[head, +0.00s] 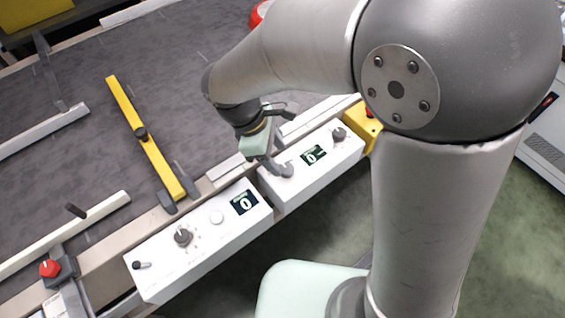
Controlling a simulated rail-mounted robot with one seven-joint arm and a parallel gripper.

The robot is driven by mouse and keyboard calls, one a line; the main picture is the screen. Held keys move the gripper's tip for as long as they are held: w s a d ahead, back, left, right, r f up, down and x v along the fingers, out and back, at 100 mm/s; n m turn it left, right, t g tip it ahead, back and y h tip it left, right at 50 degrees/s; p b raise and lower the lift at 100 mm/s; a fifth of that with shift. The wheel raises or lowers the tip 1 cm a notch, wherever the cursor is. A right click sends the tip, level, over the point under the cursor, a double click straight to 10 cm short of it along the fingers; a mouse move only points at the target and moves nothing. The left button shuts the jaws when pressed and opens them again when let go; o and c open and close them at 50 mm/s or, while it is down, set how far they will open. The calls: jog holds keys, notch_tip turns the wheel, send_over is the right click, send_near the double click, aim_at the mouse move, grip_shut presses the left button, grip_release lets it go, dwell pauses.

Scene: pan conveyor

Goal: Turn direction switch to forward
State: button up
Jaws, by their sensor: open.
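Two white control boxes stand along the conveyor's near edge. The right box (330,163) has a lit display reading 0 and a dark knob (338,135) at its right. My gripper (279,167) reaches down over the left end of this box. Its fingers are small and overlap a grey part there, so contact cannot be told. The left box (205,262) has a display reading 0, a dark rotary knob (183,237), a pale round button and a small black lever (141,265). Labels are too small to read, so which control is the direction switch cannot be told.
The dark conveyor belt (75,105) lies behind the boxes, with a yellow bar (142,135) across it. A yellow box (363,125) with a red button stands at the right. A red button (50,268) sits at lower left. My arm covers the right side.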

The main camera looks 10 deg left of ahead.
aim_at(285, 167)
jog(key=shift+x, duration=2.15)
jog(key=c, duration=1)
jog(key=m, duration=0.2)
jog(key=m+g+p, duration=0.1)
jog(key=shift+w+r+m+g, duration=0.1)
jog(key=shift+w+m+g, duration=0.05)
jog(key=shift+m+g, duration=0.2)
jog(key=shift+w+m+g+y+p, duration=0.15)
jog(key=shift+m+g+y+p, duration=0.4)
jog(key=shift+m, duration=1.7)
